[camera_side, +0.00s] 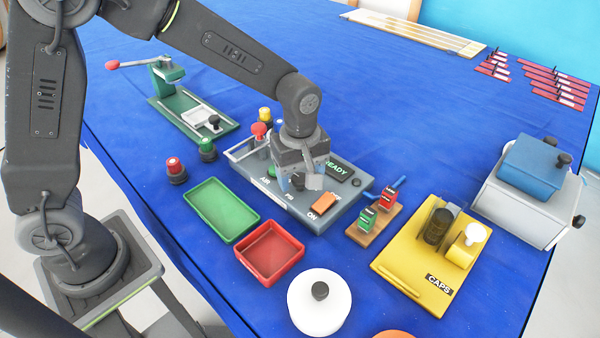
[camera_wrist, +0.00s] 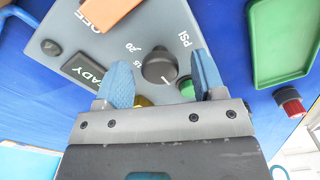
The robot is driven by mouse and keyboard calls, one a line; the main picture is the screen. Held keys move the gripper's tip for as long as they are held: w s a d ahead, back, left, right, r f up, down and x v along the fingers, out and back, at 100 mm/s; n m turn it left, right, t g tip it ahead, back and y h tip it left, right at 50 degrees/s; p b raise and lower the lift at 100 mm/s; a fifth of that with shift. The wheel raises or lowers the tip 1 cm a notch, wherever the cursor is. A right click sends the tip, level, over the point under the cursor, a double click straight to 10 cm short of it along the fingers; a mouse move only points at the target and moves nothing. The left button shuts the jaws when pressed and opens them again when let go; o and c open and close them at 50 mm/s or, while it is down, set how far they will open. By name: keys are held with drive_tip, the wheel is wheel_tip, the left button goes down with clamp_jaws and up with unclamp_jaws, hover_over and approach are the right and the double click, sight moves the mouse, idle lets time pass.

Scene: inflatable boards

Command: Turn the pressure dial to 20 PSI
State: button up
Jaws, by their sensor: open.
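The pressure dial (camera_wrist: 158,67) is a dark round knob on the grey control panel (camera_wrist: 100,25). The panel also shows in the side view (camera_side: 340,222). White lettering reading PSI and small numbers, one of them 20, are printed around the dial. A short white line shows at the knob, but I cannot tell the exact setting. My gripper (camera_wrist: 161,62) is open, with its blue fingers on either side of the dial in the wrist view. I cannot tell whether they touch it. In the side view my gripper (camera_side: 299,184) is low over the panel and largely hides the dial.
The panel carries a READY display (camera_side: 340,170), an orange switch (camera_side: 323,200) and a green button (camera_wrist: 186,87). Green (camera_side: 222,209) and red (camera_side: 270,252) trays lie in front. A wooden block with red and green parts (camera_side: 374,220) stands at right, beside the yellow CAPS fixture (camera_side: 405,262).

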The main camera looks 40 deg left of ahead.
drive_tip(key=c, duration=0.9)
